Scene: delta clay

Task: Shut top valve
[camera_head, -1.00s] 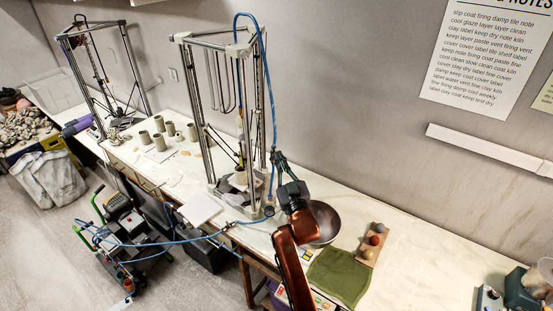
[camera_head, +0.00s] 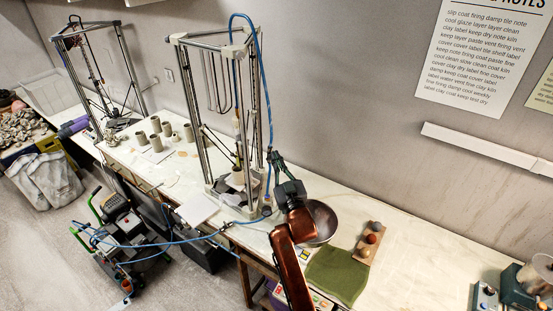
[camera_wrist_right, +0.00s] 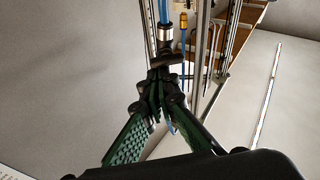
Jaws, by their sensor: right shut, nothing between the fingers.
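In the right wrist view, a dark fitting with a bright metal collar (camera_wrist_right: 165,34) sits on the blue hose (camera_wrist_right: 165,8); it looks like the top valve. My right gripper (camera_wrist_right: 160,84) is shut, with its green-padded fingers meeting just below that fitting. Whether the fingertips touch it, and how its handle is turned, I cannot tell. In the head view my right gripper (camera_head: 274,157) is beside the near right post of the front printer frame (camera_head: 198,110), by the blue hose (camera_head: 267,60). The valve is too small to make out there. My left gripper is out of view.
A metal bowl (camera_head: 321,220), a green cloth (camera_head: 337,275) and a wooden block with balls (camera_head: 368,245) lie on the bench right of the frame. Clay cups (camera_head: 155,125) stand left of it. The hose crosses to a wheeled cart (camera_head: 125,225).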

